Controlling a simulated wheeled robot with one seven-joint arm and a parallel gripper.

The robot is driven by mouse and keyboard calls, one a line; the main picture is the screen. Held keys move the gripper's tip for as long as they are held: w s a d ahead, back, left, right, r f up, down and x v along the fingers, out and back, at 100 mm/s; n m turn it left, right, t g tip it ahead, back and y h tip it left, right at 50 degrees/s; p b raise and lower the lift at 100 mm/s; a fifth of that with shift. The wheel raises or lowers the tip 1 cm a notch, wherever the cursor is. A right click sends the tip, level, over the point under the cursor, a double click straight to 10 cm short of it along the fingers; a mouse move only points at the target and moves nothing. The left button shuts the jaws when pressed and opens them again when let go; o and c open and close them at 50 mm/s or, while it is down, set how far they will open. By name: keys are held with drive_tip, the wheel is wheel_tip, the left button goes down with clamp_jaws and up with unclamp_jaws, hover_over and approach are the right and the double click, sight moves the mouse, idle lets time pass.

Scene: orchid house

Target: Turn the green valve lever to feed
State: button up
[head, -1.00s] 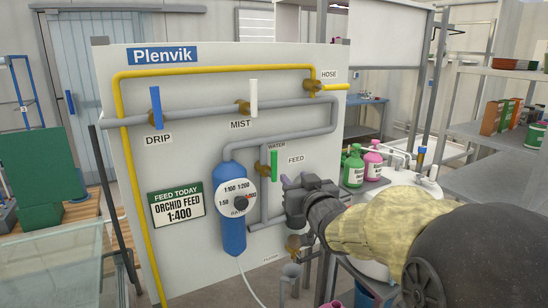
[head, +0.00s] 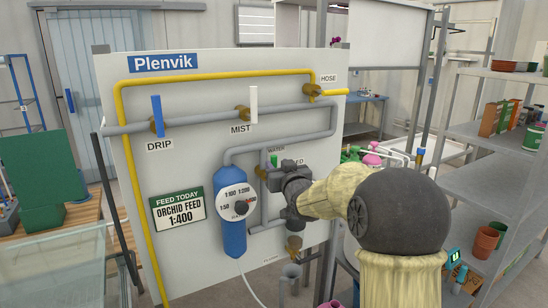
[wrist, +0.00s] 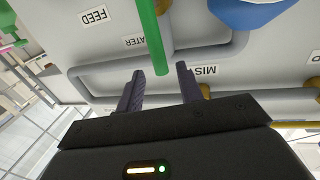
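The green valve lever (head: 274,160) stands upright below the WATER label (head: 276,149) on the white panel. Only its top shows in the head view, and my gripper partly covers the FEED label (head: 298,161) to its right. In the upside-down wrist view the green lever (wrist: 152,30) hangs down from the top edge. Its free end lies between the two fingertips of my gripper (wrist: 160,69). The fingers are open, with a gap on both sides of the lever; I see no contact. In the head view my gripper (head: 270,181) is close in front of the panel.
Drip lever (head: 156,110) in blue and mist lever (head: 253,103) in white stand upright on the grey pipe above. The blue doser (head: 234,228) with its dial is left of my gripper. A grey pipe (head: 262,226) runs close below. Shelves (head: 488,190) stand at right.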

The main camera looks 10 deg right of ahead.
sight(275, 161)
drive_tip(key=shift+w+a+p, duration=0.15)
drive_tip(key=shift+w+p, duration=0.15)
drive_tip(key=shift+w, duration=0.85)
drive_tip(key=shift+w+a+p, duration=0.1)
drive_tip(key=shift+w+p, duration=0.2)
drive_tip(key=shift+w, duration=0.85)
clamp_jaws()
